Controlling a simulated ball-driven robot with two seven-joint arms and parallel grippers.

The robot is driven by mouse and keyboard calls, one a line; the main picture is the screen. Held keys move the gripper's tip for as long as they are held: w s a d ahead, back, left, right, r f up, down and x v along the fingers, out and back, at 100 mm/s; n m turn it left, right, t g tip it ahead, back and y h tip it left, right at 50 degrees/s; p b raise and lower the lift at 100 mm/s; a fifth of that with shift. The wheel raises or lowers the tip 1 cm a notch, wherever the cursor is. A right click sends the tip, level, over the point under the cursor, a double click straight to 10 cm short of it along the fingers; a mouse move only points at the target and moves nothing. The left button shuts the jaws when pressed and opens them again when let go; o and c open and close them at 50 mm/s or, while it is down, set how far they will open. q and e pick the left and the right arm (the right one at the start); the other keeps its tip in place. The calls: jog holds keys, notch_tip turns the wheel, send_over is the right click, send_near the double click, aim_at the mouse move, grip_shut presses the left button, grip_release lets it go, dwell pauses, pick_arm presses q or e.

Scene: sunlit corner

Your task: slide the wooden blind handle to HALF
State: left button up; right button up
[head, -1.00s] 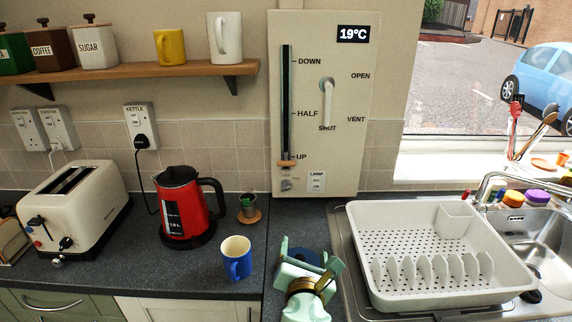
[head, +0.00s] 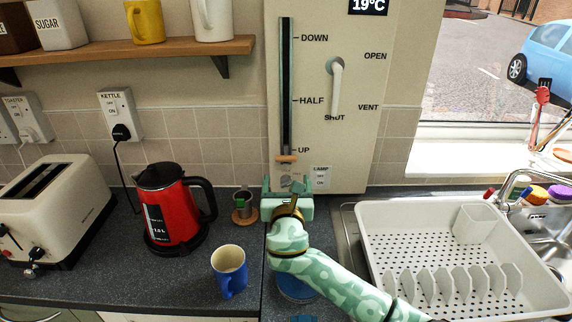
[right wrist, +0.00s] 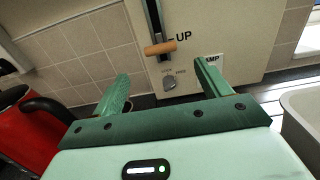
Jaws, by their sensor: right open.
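The wooden blind handle (head: 286,158) is a short tan bar at the bottom of the dark vertical slot (head: 286,90) on the cream panel (head: 345,150), beside the UP mark. HALF is at mid-slot and DOWN is near the top. In the right wrist view the handle (right wrist: 160,48) lies beyond the fingers and between their lines. My right gripper (head: 286,184), pale green, is open and empty just below the handle in the head view. It also shows in the right wrist view (right wrist: 161,72), with its fingers apart and not touching the handle. My left gripper is not in view.
A lever (head: 336,85) sits at SHUT right of the slot, and a small knob (right wrist: 171,82) sits below the handle. A white dish rack (head: 400,212) is right.

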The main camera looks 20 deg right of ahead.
jog(key=b+x, duration=0.2)
jog(key=x, duration=0.7)
jog(key=shift+w+f, duration=0.1)
jog(key=shift+w, duration=0.05)
jog(key=c, duration=1.4)
notch_tip(320, 180, up, 15)
jog(key=p, duration=1.4)
send_over(286, 160)
jog(key=s, duration=0.1)
jog(key=shift+s+a, duration=0.15)
jog(key=shift+s, duration=0.05)
jog(key=o, duration=1.4)
jog(key=shift+s, duration=0.1)
